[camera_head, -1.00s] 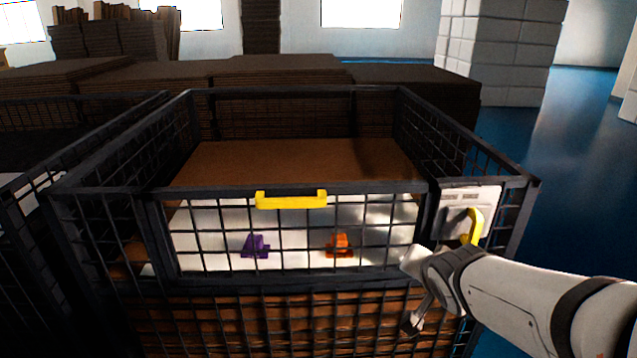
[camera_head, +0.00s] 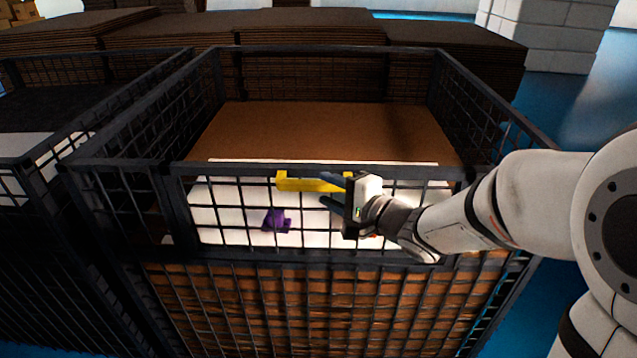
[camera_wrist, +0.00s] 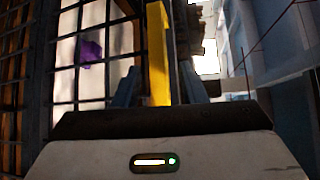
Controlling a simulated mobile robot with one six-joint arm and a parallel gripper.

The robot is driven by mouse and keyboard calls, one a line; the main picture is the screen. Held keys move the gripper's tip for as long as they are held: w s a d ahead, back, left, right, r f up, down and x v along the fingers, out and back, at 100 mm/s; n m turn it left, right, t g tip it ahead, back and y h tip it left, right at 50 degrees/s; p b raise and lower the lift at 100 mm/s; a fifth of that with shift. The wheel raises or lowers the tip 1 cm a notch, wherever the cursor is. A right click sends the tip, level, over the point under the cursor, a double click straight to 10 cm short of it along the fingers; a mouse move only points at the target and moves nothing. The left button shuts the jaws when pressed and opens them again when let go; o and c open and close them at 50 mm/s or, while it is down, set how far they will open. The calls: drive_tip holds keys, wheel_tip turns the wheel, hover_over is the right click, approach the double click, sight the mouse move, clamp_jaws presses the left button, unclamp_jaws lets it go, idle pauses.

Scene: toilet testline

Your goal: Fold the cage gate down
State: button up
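The cage gate (camera_head: 235,253) is the mesh panel in the upper front of the dark wire cage, and it stands upright. A yellow handle (camera_head: 300,182) sits on its top rail. In the wrist view the handle (camera_wrist: 158,55) runs lengthwise between my two fingers. My gripper (camera_head: 331,191) is open at the handle's right part, pointing left, with one finger higher than the other. I cannot tell whether either finger touches it. The latch plate at the gate's right is hidden behind my arm.
A purple item (camera_head: 277,220) lies on the white surface behind the mesh; it also shows in the wrist view (camera_wrist: 91,51). Another cage (camera_head: 30,165) stands close on the left. Dark stacked sheets (camera_head: 310,35) are behind. Blue floor (camera_head: 570,100) is free at the right.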

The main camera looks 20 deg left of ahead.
sight(320, 187)
drive_tip(key=shift+x, duration=2.3)
drive_tip(key=shift+s+a, duration=0.1)
drive_tip(key=shift+s, duration=0.05)
drive_tip(key=shift+c, duration=0.4)
clamp_jaws()
